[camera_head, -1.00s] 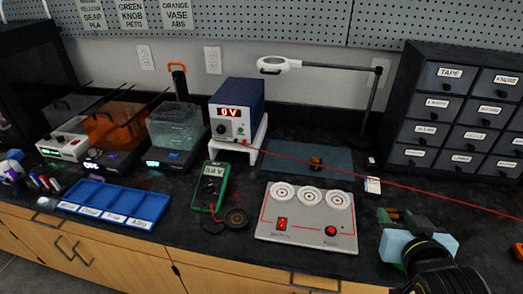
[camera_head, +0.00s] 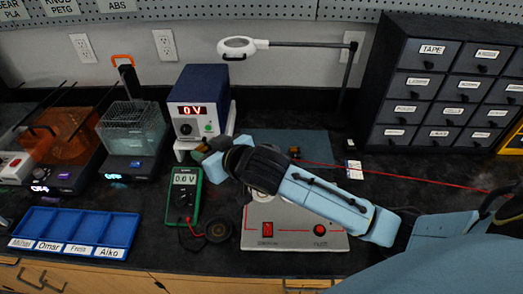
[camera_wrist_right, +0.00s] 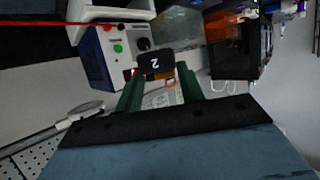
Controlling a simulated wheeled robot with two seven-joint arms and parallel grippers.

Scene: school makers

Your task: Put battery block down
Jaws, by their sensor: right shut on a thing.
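My right gripper (camera_head: 205,152) reaches across from the right, above the counter between the power supply and the green multimeter. In the right wrist view its green fingers (camera_wrist_right: 160,88) are shut on the battery block (camera_wrist_right: 155,64), a small dark block marked "2". The block is mostly hidden by my gripper in the head view. The grey panel (camera_head: 290,241) with a red switch and red button lies under my forearm, which covers its round sockets. My left gripper is not in view.
The blue power supply (camera_head: 203,95) stands on a white stand behind my gripper. The multimeter (camera_head: 183,193) lies in front. A labelled blue tray (camera_head: 75,230) is at left, a drawer cabinet (camera_head: 440,85) at right. A red wire (camera_head: 420,179) crosses the counter. A magnifier lamp (camera_head: 243,47) stands behind.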

